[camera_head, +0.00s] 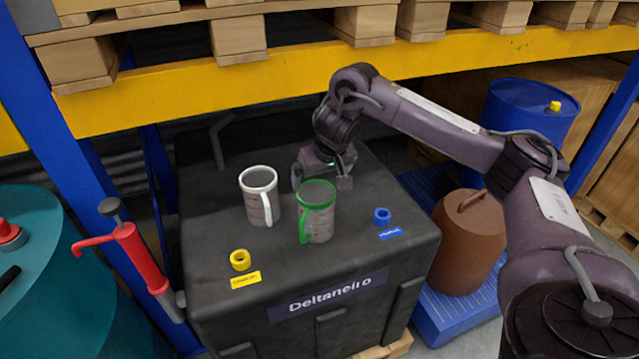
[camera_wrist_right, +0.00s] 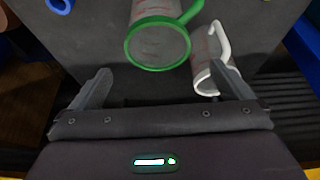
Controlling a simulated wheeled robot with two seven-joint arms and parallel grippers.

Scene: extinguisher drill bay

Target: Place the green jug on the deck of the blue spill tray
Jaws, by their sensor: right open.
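The green jug (camera_head: 317,222), a clear measuring jug with green rim and handle, stands upright on the black box; it also shows in the wrist view (camera_wrist_right: 158,68). My right gripper (camera_head: 321,180) is open just behind it, low over the box. In the wrist view the jug's rim lies ahead of and between the spread fingertips, with no grip on it. The blue spill tray (camera_head: 437,318) lies low to the right of the box, with a brown container (camera_head: 468,240) on its deck. My left gripper is not in view.
A white-rimmed jug (camera_head: 260,198) stands close left of the green one, near one finger in the wrist view. A yellow ring (camera_head: 240,260) and a blue ring (camera_head: 382,216) sit on the box. A yellow shelf beam (camera_head: 290,65) crosses behind. A blue drum (camera_head: 522,110) stands back right.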

